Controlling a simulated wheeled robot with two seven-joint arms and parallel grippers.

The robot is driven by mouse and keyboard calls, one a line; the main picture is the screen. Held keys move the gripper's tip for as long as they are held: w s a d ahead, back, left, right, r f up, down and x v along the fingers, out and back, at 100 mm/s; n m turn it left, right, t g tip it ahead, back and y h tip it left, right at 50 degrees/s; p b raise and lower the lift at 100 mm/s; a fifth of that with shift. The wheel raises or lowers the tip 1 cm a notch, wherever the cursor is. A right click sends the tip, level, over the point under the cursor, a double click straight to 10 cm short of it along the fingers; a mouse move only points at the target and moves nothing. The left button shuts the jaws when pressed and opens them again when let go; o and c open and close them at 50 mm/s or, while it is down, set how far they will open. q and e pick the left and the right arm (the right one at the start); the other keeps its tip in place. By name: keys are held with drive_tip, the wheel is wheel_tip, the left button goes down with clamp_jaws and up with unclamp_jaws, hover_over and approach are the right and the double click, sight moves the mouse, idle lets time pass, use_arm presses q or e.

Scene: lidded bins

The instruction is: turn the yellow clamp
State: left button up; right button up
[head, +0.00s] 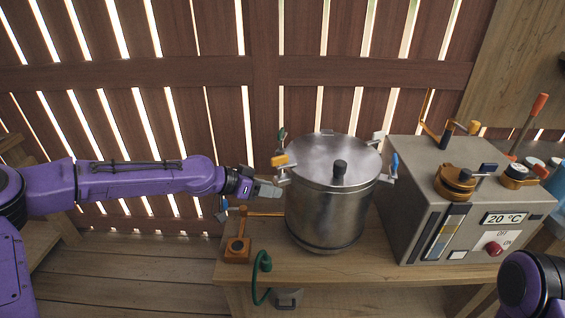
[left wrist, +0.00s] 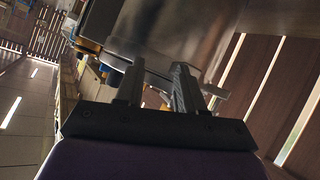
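The yellow clamp (head: 279,160) sits on the left rim of the steel pot (head: 325,215). The pot's lid (head: 312,160) is on, with a black knob in its middle. My left gripper (head: 272,190) reaches in from the left, just below the yellow clamp and close to the pot's side. In the left wrist view the two fingers (left wrist: 158,75) stand apart with a gap between them, and I see nothing held. The pot's wall (left wrist: 185,35) fills the top of that view. I cannot make out the yellow clamp clearly there. My right gripper is out of view.
Other clamps sit around the rim, among them a blue one (head: 394,164) and a green one (head: 281,135). A grey machine (head: 415,185) stands right of the pot. A wooden stand (head: 237,247) and a green hose (head: 263,262) are at the table's left front.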

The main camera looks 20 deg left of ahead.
sight(279, 156)
use_arm(q)
drive_tip(key=w+a+r+m+t+h, duration=0.1)
drive_tip(key=a+r+m, duration=0.4)
drive_tip(key=r, duration=0.5)
drive_tip(key=shift+n, duration=0.7)
drive_tip(key=x, duration=0.9)
drive_tip(key=shift+w+a+f, duration=0.2)
drive_tip(key=shift+a+f, duration=0.05)
drive_tip(key=shift+a, duration=0.1)
drive_tip(key=shift+w+d+f, duration=0.15)
drive_tip(key=shift+w+d, duration=0.05)
drive_tip(key=shift+d, duration=0.05)
clamp_jaws()
